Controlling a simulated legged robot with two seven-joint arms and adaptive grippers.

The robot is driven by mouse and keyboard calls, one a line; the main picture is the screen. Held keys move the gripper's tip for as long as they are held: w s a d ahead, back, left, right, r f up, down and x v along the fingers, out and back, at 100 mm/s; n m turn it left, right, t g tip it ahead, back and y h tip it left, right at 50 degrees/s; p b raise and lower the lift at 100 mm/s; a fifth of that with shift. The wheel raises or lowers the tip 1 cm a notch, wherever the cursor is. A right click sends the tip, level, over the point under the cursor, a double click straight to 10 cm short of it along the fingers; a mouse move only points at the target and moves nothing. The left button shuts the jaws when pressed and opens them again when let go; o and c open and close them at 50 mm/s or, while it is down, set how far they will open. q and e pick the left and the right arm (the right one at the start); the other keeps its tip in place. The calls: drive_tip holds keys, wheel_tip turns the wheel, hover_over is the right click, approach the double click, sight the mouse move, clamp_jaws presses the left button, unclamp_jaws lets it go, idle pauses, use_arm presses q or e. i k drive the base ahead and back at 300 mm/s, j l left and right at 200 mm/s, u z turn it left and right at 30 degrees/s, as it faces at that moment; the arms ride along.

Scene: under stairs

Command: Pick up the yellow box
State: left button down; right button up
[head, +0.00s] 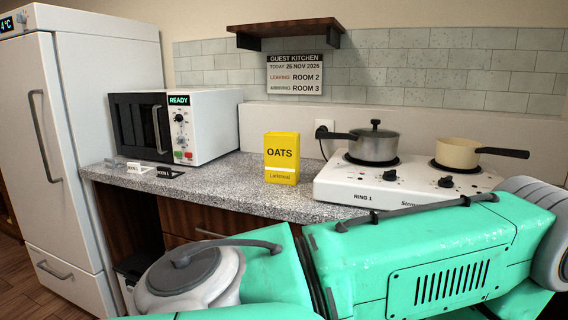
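The yellow box (282,159), labelled OATS, stands upright on the speckled grey countertop (231,184). It is between the microwave and the hotplate, with its front face towards me. Nothing touches it from my side. A large green arm part of mine crosses the lower right of the head view, in front of the counter's edge and below the box. Neither of my grippers shows in the view, so their state cannot be seen.
A white microwave (210,125) stands left of the box. A white hotplate (338,186) on the right carries a lidded steel pot (375,147) and a cream saucepan (457,153). Small labels (156,172) lie at the left. A shelf (285,28) hangs above. A fridge (85,130) stands left.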

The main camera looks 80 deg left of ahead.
sight(282, 150)
drive_tip(key=u, duration=2.55)
